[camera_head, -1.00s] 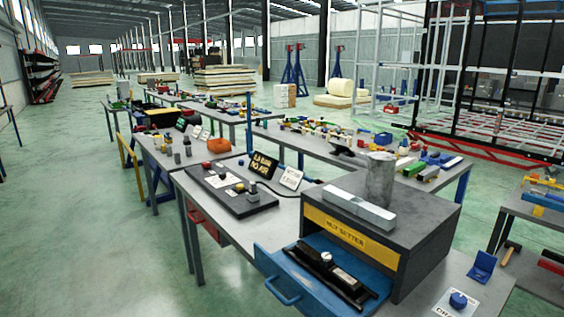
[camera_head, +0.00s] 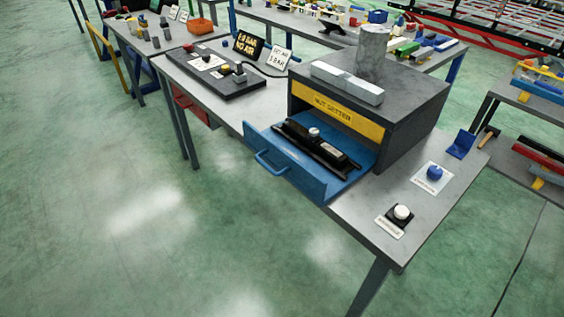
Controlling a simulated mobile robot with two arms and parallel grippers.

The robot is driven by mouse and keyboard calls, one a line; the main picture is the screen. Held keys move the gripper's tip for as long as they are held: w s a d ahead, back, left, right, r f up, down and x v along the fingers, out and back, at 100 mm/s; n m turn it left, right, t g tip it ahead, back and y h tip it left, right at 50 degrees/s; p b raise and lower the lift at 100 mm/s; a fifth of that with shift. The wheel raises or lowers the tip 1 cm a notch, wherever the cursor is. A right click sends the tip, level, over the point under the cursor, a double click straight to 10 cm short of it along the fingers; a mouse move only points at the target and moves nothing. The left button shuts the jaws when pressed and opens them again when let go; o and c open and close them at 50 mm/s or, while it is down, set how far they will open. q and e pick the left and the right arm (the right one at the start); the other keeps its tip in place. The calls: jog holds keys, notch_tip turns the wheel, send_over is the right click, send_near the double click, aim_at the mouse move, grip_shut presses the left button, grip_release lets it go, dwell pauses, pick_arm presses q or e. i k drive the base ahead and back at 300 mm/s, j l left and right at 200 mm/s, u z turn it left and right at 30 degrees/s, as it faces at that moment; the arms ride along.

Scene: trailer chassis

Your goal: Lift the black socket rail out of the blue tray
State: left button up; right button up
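The black socket rail (camera_head: 329,157) lies in the blue tray (camera_head: 279,163), which is the pulled-out drawer of a dark grey box (camera_head: 408,121). A small round silver piece (camera_head: 314,132) stands up from the rail near its left end. A light label or plate shows on its top toward the right. The tray has a blue handle (camera_head: 270,164) on its front and rests over the grey table's front edge. Neither of my grippers is in the head view.
A blue knob (camera_head: 434,173) and a white knob (camera_head: 401,213) sit on the table (camera_head: 372,217) at right. The floor (camera_head: 150,230) in front is clear.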

aim_at(330, 154)
jog(key=i+j, duration=0.15)
jog(key=i, duration=0.15)
jog(key=i+j+z, duration=0.85)
jog(key=i+j, duration=0.1)
